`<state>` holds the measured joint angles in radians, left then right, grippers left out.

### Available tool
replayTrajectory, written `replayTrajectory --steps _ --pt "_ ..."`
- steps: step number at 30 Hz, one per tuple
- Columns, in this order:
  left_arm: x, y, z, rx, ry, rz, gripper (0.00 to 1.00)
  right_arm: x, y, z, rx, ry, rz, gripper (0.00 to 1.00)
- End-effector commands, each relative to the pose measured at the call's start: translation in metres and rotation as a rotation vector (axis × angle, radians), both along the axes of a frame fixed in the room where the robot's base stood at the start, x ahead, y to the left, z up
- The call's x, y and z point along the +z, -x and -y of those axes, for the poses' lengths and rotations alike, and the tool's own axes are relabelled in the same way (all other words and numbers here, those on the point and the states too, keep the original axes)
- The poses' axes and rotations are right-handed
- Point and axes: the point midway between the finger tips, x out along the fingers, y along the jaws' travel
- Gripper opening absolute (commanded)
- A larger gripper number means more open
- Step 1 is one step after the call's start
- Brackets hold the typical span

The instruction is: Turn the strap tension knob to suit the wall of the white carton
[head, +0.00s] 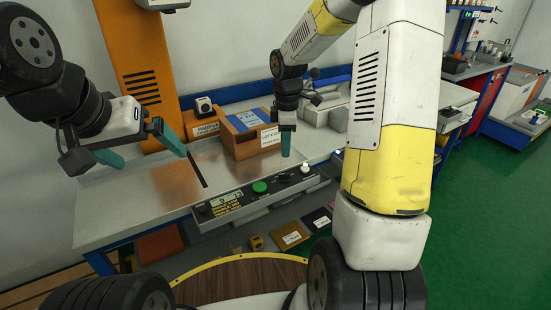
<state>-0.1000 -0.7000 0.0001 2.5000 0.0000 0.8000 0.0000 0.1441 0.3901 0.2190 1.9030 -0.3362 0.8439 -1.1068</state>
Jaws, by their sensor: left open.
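A control panel (238,208) runs along the bench's front edge, with a green button (260,187), dark knobs (284,179) and a white knob-like part (305,167). I cannot read which is the strap tension knob. A brown carton (243,146) with a blue top and white label stands on the bench; I see no clearly white carton there. My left gripper (142,148) is open and empty above the bench's left part. My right gripper (286,143) points down just right of the carton, behind the panel. Only one teal finger shows clearly, so its opening is hidden.
An orange column (142,60) rises behind the metal bench (125,205). A small orange-brown box (203,124) stands behind the carton, and pale grey blocks (322,112) lie to the right. Flat packets (290,236) lie below the panel. My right arm hides part of the bench's right side.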

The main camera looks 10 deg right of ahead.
Motion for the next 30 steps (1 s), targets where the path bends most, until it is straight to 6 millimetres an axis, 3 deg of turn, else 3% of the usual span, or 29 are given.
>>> replayTrajectory --steps 3,11,18,24,30 --pt "0.0 0.0 0.0 0.0 0.0 0.0 1.0 -0.027 -0.012 0.0 0.093 0.0 -0.036 0.32" --pt "0.0 0.0 0.0 0.0 0.0 0.0 1.0 -0.057 -0.016 0.0 0.147 -0.001 -0.055 0.32" --pt "0.0 0.0 0.0 0.0 0.0 0.0 1.0 -0.096 -0.015 0.0 0.146 -0.001 -0.055 0.32" --pt "0.0 0.0 0.0 0.0 0.0 0.0 1.0 -0.114 -0.016 0.0 0.145 0.0 -0.051 0.32" --pt "0.0 0.0 0.0 0.0 0.0 0.0 1.0 -0.117 -0.016 0.0 0.145 0.0 -0.05 0.32"
